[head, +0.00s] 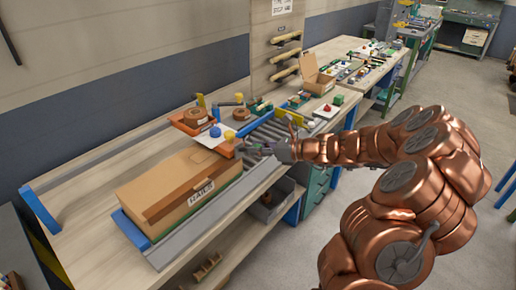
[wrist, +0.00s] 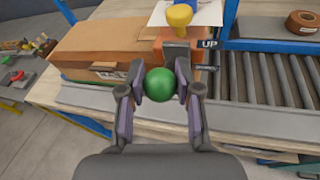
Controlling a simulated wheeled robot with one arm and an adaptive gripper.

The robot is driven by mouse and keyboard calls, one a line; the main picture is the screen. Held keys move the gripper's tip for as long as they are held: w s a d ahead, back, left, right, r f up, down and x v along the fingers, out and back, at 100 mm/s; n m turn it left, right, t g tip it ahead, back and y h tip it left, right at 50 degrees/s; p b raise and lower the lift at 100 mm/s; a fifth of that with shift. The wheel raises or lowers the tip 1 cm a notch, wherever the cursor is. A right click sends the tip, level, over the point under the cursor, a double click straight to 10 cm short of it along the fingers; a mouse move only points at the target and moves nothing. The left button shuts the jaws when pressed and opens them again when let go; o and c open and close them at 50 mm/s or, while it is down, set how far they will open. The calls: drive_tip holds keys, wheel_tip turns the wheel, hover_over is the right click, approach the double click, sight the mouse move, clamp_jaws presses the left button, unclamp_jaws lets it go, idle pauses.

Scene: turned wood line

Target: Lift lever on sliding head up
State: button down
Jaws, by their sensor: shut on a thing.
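The orange sliding head (head: 228,150) stands at the end of the roller track, beside the large cardboard box. In the wrist view the orange head (wrist: 172,50) has a yellow knob (wrist: 179,15) on top and a small dark "UP" label (wrist: 208,43) beside it. My gripper (wrist: 158,85) is shut on a round green knob (wrist: 160,84), with one finger on each side. The lever's shaft is hidden behind the knob and fingers. In the head view my gripper (head: 270,150) reaches in from the right at the head.
The cardboard box (head: 180,188) fills the bench to the left. Metal rollers (wrist: 275,75) run to the right of the head. A tape roll (wrist: 302,22) lies beyond them. A second cluttered bench stands farther back. Open floor (head: 470,110) lies to the right.

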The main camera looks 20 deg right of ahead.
drive_tip(key=shift+r, duration=0.1)
drive_tip(key=c, duration=0.8)
unclamp_jaws()
drive_tip(key=shift+d, duration=0.1)
drive_tip(key=v, duration=1.1)
drive_tip(key=shift+s+d, duration=0.25)
drive_tip(key=shift+s, duration=0.1)
